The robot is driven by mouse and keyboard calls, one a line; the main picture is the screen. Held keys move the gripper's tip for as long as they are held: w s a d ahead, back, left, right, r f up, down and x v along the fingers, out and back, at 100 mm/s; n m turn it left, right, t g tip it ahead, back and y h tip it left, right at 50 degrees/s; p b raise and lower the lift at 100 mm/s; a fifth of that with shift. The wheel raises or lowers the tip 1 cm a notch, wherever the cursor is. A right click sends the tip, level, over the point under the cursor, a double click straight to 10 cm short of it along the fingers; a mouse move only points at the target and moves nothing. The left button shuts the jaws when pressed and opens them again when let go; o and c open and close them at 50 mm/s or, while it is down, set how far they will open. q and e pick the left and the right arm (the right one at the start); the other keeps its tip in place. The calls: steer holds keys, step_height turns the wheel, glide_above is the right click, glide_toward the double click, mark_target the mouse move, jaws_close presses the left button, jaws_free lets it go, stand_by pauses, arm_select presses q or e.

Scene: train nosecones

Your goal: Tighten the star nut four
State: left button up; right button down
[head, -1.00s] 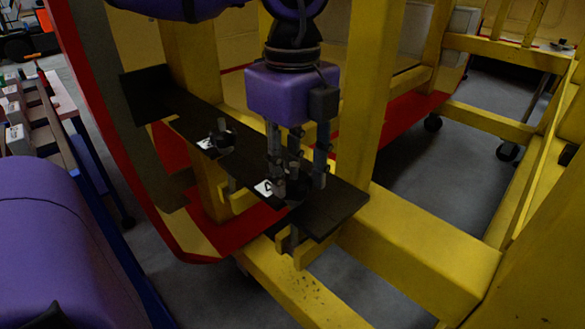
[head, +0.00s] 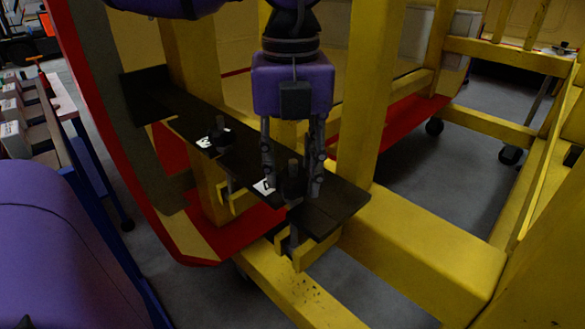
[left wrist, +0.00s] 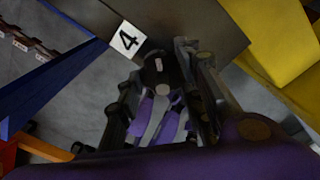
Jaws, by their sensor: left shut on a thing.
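The star nut four (head: 293,184) is a dark nut on a stud near the front end of a black plate (head: 327,208). A white label with a 4 (left wrist: 127,38) lies beside it on the plate and is partly covered in the head view. My left gripper (head: 292,190) points down over the nut, with one finger on each side, shut on it. In the left wrist view the nut (left wrist: 157,68) shows between the dark fingers, partly hidden by them. My right gripper is not in view.
Another dark star nut (head: 221,138) with a white label stands farther back on the same plate. Yellow beams (head: 425,250) frame the plate at the right and below. A red-edged curved shell (head: 125,190) is at the left.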

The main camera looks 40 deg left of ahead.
arm_select(q)
steer(key=m, duration=0.3)
steer(key=shift+w+m+b, duration=0.1)
steer(key=shift+m+b, duration=0.2)
steer(key=shift+m, duration=0.1)
steer(key=m, duration=0.3)
steer(key=shift+w+a+m+b, duration=0.1)
steer(key=shift+w+m+b, duration=0.05)
steer(key=shift+m+b, duration=0.15)
steer(key=m, duration=0.3)
steer(key=shift+w+m+b, duration=0.1)
steer(key=shift+m+b, duration=0.2)
steer(key=m, duration=0.3)
steer(key=shift+w+m+b, duration=0.1)
steer(key=shift+m+b, duration=0.2)
steer(key=m, duration=0.5)
steer(key=shift+b, duration=0.35)
steer(key=m, duration=0.6)
steer(key=shift+w+r+b, duration=0.1)
steer(key=shift+w+b, duration=0.05)
steer(key=shift+b, duration=0.15)
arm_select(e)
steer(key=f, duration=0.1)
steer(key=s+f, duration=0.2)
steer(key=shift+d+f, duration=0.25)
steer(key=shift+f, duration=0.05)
arm_select(q)
steer(key=shift+d+m, duration=0.2)
steer(key=shift+m, duration=0.1)
